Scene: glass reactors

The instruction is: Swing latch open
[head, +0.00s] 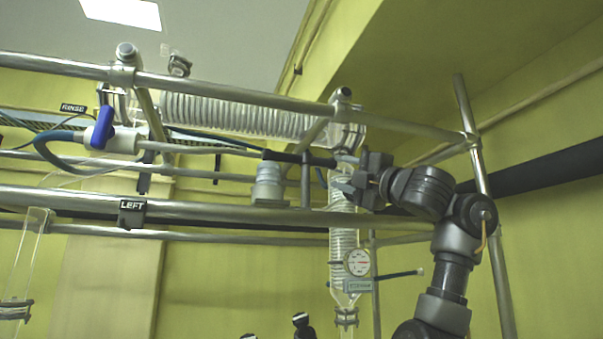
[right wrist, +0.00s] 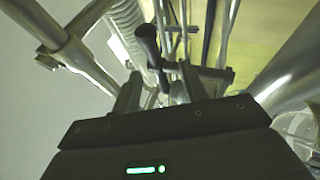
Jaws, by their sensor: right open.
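A black bar-shaped handle (head: 298,158), likely the latch, lies nearly level on top of a grey cylindrical fitting (head: 268,184) in the head view. In the right wrist view a black handle (right wrist: 149,42) with a rounded end stands between the lines of my two fingers, beyond their tips. My right gripper (head: 338,173) is open just right of the handle's right end, and its fingers also show in the right wrist view (right wrist: 158,90). I cannot tell whether a finger touches the handle. My left gripper is not in view.
Metal rails (head: 200,208) run across the frame close around my right gripper. A coiled glass condenser (head: 240,115) lies above and behind. A blue-handled valve (head: 103,128) is at left, and a round gauge (head: 357,262) hangs below the gripper. An upright pole (head: 492,230) stands at right.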

